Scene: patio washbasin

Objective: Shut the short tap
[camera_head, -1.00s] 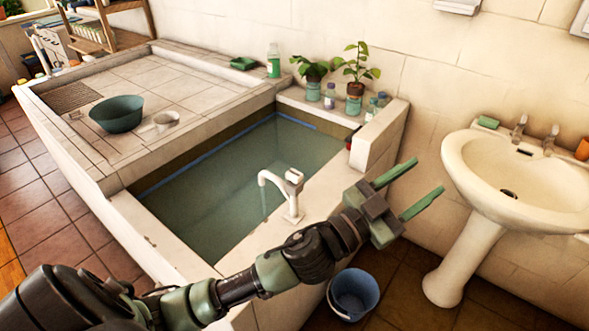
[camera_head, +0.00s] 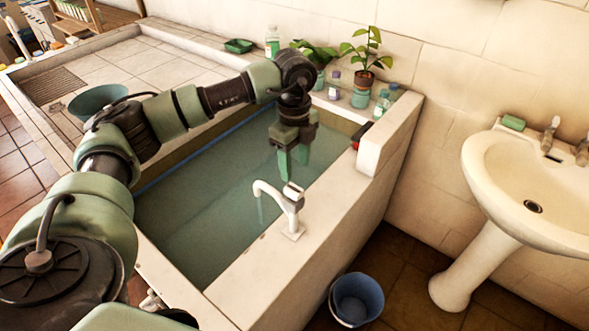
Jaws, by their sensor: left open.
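The short tap (camera_head: 291,212) is white and stands on the near rim of the water-filled basin (camera_head: 338,233). Its spout points left over the basin, and a thin stream of water falls from it. A lever sits on top of the tap. My left gripper (camera_head: 293,168) points down just behind and above the tap, over the water. Its two green fingers are open, with nothing seen between them. The fingers look apart from the tap, but the exact gap in depth is hard to tell. My right gripper is not in view.
Potted plants (camera_head: 363,62) and several bottles stand on the far right ledge. A green bowl (camera_head: 97,102) sits on the tiled slab, partly behind my arm. A blue bucket (camera_head: 356,299) stands on the floor. A white pedestal sink (camera_head: 535,185) is at the right.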

